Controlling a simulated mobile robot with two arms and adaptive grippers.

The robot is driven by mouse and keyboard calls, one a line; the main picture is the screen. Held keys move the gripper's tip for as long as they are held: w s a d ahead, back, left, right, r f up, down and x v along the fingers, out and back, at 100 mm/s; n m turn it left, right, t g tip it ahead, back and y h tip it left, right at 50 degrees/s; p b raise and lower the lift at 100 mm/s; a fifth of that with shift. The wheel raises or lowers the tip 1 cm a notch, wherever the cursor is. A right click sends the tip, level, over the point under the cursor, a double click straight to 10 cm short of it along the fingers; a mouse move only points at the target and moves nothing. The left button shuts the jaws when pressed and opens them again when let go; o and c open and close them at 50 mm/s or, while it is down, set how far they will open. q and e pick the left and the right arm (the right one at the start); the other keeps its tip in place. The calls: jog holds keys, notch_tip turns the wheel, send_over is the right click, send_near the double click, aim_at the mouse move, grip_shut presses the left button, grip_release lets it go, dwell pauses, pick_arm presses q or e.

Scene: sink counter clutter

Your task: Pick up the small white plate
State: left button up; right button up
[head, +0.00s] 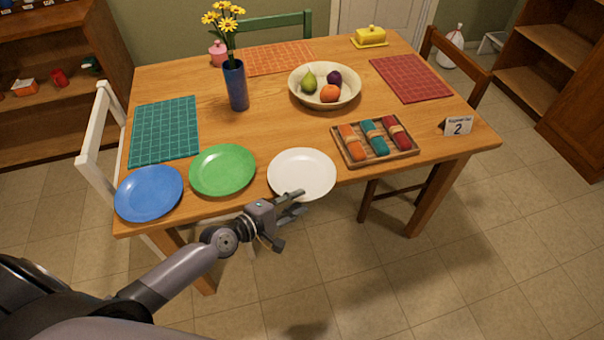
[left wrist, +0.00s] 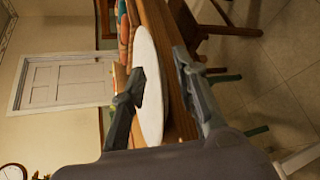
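The small white plate (head: 302,172) lies flat at the front edge of the wooden table, right of the green plate. My left gripper (head: 296,202) is at the plate's near rim, with one finger overlapping the rim in the head view and the other in front of the table edge. In the left wrist view the white plate (left wrist: 149,90) stands edge-on between the two separated fingers of the gripper (left wrist: 160,67), nearer the left finger. A gap shows on the right finger's side. Contact with the left finger cannot be told. My right gripper is out of view.
A green plate (head: 222,170) and a blue plate (head: 149,193) lie to the left. A tray (head: 341,148) of rolled napkins is close on the right. A fruit bowl (head: 325,98) and a blue vase (head: 236,88) stand behind. Floor is clear in front of the table.

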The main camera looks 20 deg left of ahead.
pick_arm(q)
jog(key=shift+w+d+f, duration=0.15)
jog(key=shift+w+d, duration=0.15)
jog(key=shift+w, duration=0.1)
jog(key=shift+c, duration=0.2)
grip_shut()
dwell(0.3)
